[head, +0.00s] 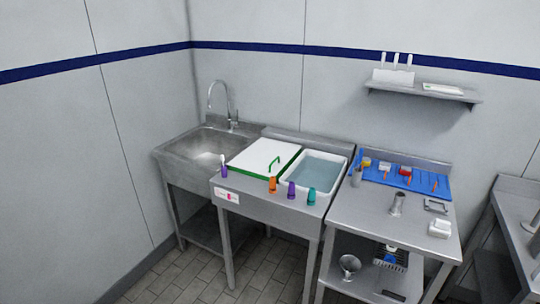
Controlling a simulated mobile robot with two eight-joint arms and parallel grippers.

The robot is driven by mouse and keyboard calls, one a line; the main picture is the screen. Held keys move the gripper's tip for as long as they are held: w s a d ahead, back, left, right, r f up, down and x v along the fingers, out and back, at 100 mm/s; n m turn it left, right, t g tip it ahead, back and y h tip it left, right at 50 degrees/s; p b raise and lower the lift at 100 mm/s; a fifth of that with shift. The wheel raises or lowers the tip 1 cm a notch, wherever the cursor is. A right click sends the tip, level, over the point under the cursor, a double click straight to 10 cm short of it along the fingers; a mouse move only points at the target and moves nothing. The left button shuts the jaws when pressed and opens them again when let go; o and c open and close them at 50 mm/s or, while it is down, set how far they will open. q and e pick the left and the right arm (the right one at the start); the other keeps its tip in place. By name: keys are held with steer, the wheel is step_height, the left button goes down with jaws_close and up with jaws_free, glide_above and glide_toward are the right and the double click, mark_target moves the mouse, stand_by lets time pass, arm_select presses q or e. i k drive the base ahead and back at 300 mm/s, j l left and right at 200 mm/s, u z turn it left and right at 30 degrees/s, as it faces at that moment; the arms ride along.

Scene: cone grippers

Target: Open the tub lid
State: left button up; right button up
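A white lid (259,158) with a green edge lies flat on the metal counter, between the sink and an open white tub. A green handle (274,164) stands up near the lid's right side. The lid looks shut, and what is under it is hidden. The open white tub (291,180) to its right holds bluish water. Neither of my grippers shows in the head view.
Small purple (224,170), orange (272,184) and teal (311,196) cups stand along the counter's front edge. A sink with a tall faucet (228,108) is at left. A steel table (388,211) at right carries a blue mat (433,184) with small tools.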

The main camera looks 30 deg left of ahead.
mark_target(266, 157)
steer(key=i+j+u, duration=0.3)
steer(key=i+j, duration=0.25)
steer(key=j, duration=0.15)
steer(key=i+j+u, duration=0.3)
steer(key=i+j, duration=0.25)
